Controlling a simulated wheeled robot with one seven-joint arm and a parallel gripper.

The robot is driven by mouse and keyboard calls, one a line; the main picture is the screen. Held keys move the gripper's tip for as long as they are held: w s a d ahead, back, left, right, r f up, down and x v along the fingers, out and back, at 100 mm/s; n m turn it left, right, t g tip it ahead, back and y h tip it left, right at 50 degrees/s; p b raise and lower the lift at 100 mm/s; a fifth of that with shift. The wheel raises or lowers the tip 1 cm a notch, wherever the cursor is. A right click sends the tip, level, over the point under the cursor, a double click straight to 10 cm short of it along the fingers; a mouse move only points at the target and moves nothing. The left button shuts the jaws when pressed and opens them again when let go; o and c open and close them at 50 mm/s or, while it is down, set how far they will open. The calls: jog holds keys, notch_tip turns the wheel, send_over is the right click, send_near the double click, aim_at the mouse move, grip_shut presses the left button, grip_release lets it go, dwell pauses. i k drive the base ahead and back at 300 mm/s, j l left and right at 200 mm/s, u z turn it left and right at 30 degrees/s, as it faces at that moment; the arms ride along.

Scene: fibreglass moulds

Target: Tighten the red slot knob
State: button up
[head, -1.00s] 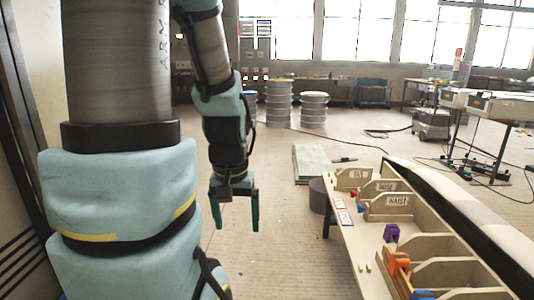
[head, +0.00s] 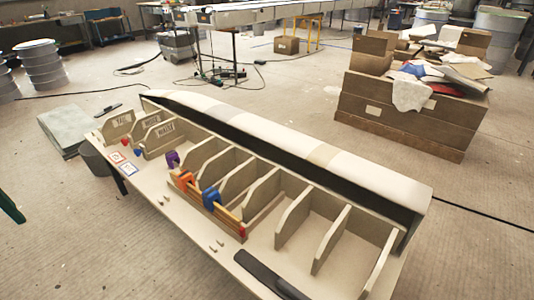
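A small red knob (head: 124,139) stands near the left end of the long bench (head: 160,215), in front of the labelled slots. A small blue knob (head: 137,152) stands just right of it. Both are too small to tell how far they are turned. Of my gripper (head: 11,207), only one dark green finger shows at the left edge of the head view, well left of the bench and apart from both knobs. The other finger is out of frame, so its opening does not show.
Red-edged (head: 116,157) and blue-edged cards lie by the knobs. A dark bar (head: 270,275) lies at the front. A wooden crate (head: 400,115) stands behind.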

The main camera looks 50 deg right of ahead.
aim_at(125, 142)
jog(key=z, duration=1.85)
jog(key=u, duration=0.25)
jog(key=i+j+u, duration=0.15)
jog(key=j+u, duration=0.2)
jog(key=i+j+u, duration=0.25)
jog(key=u, duration=0.15)
jog(key=i+j+u, duration=0.15)
jog(key=i+j, duration=0.3)
jog(key=i+j+u, duration=0.15)
jog(key=i+j, duration=0.25)
jog(key=i+j+u, duration=0.15)
jog(key=i+j, duration=0.15)
jog(key=i, duration=0.3)
jog(key=i+j, duration=0.25)
jog(key=i, duration=0.15)
jog(key=i+j, duration=0.25)
jog(key=i, duration=0.2)
